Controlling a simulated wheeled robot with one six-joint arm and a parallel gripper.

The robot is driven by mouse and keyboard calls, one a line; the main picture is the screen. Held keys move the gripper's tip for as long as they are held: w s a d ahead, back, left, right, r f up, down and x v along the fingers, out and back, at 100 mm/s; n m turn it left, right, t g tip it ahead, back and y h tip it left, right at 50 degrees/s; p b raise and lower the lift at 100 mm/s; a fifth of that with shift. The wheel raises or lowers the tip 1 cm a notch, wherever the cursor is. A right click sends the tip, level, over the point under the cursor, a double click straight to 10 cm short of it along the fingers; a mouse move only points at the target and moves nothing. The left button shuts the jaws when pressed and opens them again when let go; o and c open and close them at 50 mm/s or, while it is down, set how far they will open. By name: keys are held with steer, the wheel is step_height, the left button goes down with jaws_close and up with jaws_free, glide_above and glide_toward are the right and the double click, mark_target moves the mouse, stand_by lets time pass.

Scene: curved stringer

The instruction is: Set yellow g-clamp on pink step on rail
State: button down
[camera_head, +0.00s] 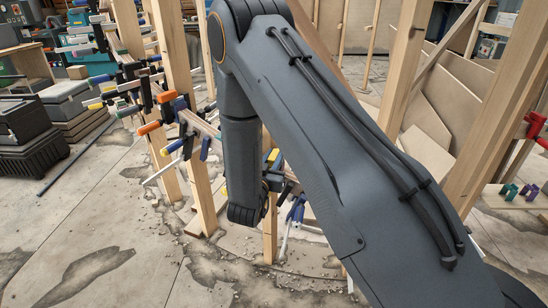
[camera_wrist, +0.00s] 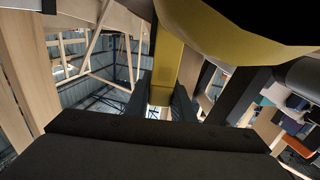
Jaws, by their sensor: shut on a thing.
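My gripper (camera_wrist: 165,105) is shut on the yellow g-clamp (camera_wrist: 167,62), whose yellow bar runs between the two dark fingers in the wrist view. A wide, curved yellow-and-black part (camera_wrist: 240,38) fills the top of that view, very close to the camera. In the head view a small patch of yellow (camera_head: 272,157) shows beside my wrist, near a wooden post. My arm hides most of the gripper and the clamp there. I cannot make out a pink step, and part of the rail is behind my arm.
The wooden rail (camera_head: 198,122) carries several clamps with orange, blue and black parts, left of my arm. Upright wooden posts (camera_head: 172,45) stand close around it. Dark tool cases (camera_head: 28,135) sit at the left. A red clamp (camera_head: 537,127) hangs at the right. The front-left floor is clear.

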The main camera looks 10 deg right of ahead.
steer(key=shift+f, duration=0.5)
steer(key=c, duration=1.4)
jaws_free()
steer(key=shift+c, duration=0.2)
steer(key=v, duration=0.7)
steer(key=shift+s+a+b, duration=0.2)
steer(key=shift+s+b, duration=0.15)
steer(key=shift+b, duration=0.05)
steer(key=shift+s, duration=0.1)
